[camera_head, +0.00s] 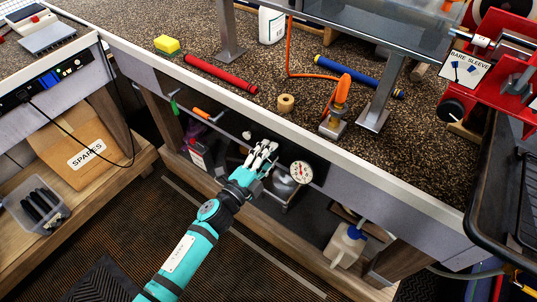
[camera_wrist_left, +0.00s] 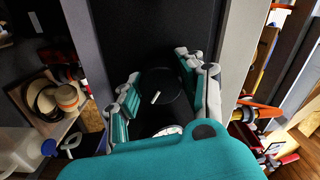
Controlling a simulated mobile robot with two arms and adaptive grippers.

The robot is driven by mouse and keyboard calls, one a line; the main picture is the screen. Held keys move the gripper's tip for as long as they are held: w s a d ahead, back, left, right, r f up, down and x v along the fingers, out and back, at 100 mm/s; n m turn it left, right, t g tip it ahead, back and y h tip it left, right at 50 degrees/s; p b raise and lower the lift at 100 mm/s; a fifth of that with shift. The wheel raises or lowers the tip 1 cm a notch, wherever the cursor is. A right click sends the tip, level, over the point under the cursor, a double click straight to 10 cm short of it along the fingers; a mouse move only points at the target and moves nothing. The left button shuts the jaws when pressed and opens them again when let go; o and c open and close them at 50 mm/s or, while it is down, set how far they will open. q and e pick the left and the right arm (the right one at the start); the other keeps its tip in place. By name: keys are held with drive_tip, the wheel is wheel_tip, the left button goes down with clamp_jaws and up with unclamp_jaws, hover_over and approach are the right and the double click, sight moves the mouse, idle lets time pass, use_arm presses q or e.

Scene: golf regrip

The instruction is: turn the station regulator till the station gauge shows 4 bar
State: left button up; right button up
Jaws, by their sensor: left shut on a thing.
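My left gripper (camera_head: 264,150) reaches in from the left to the dark panel under the bench. In the left wrist view its two padded fingers (camera_wrist_left: 161,75) stand on either side of the round black regulator knob (camera_wrist_left: 170,80), which carries a short white mark. It is shut on this knob; in the head view the fingers hide the knob. The station gauge (camera_head: 301,172), a round white dial with a red mark, is just right of the gripper. Its reading is too small to tell. In the left wrist view only a white part of the gauge (camera_wrist_left: 169,131) shows. My right gripper is not in view.
A white jug (camera_head: 344,246) stands below, right of the gauge. Open floor lies in front of the bench.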

use_arm(q)
drive_tip(key=shift+f, duration=0.1)
drive_tip(key=o, duration=1.2)
drive_tip(key=v, duration=1.2)
drive_tip(key=shift+a, duration=0.1)
drive_tip(key=s+a+f+n+g+y, duration=0.2)
drive_tip(key=s+a+f+n+y, duration=0.15)
drive_tip(key=f, duration=0.75)
drive_tip(key=s+a+f+n+g+y, duration=0.25)
drive_tip(key=a+f+n, duration=0.25)
drive_tip(key=f, duration=0.5)
drive_tip(key=s+a+f+n+g+y, duration=0.15)
drive_tip(key=s+a+f+n, duration=0.25)
drive_tip(key=f, duration=0.7)
drive_tip(key=s+a+f+n+g+y, duration=0.1)
drive_tip(key=s+f, duration=0.3)
drive_tip(key=s, duration=0.4)
drive_tip(key=s+a+f+n+g+y, duration=0.1)
drive_tip(key=s+f+n+g, duration=0.2)
drive_tip(key=s, duration=0.6)
drive_tip(key=s+a+f+n+g+y, duration=0.1)
drive_tip(key=s+a+f+n+g, duration=0.1)
drive_tip(key=s+f, duration=0.5)
drive_tip(key=shift+s+n+g, duration=0.55)
drive_tip(key=shift+s+g, duration=0.35)
drive_tip(key=shift+g, duration=0.1)
